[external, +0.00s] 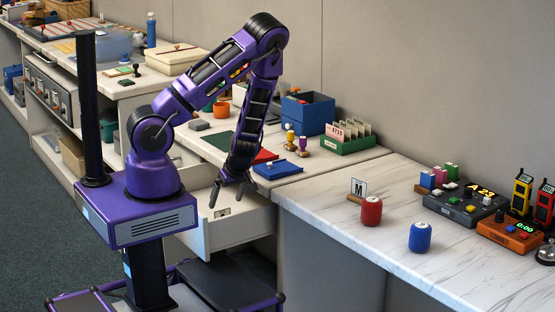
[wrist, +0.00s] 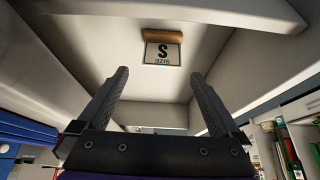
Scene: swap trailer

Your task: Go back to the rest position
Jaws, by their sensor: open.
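My purple arm reaches over the counter and bends down. Its black gripper (external: 231,196) points down over the open white drawer (external: 238,232), near its front. In the wrist view my gripper (wrist: 159,75) has its two fingers wide apart with nothing between them. Beyond the fingertips, a white card marked S (wrist: 162,54) with a wooden holder (wrist: 164,36) lies in the drawer, apart from the fingers. In the external view a small pale item (external: 223,212), likely this card, shows below the fingers.
A blue folded cloth (external: 278,169), two stamps (external: 303,147), a green card box (external: 349,137) and a blue box (external: 307,112) stand behind the gripper. A red can (external: 371,211), a blue can (external: 420,237) and an M card (external: 358,187) stand on the right counter.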

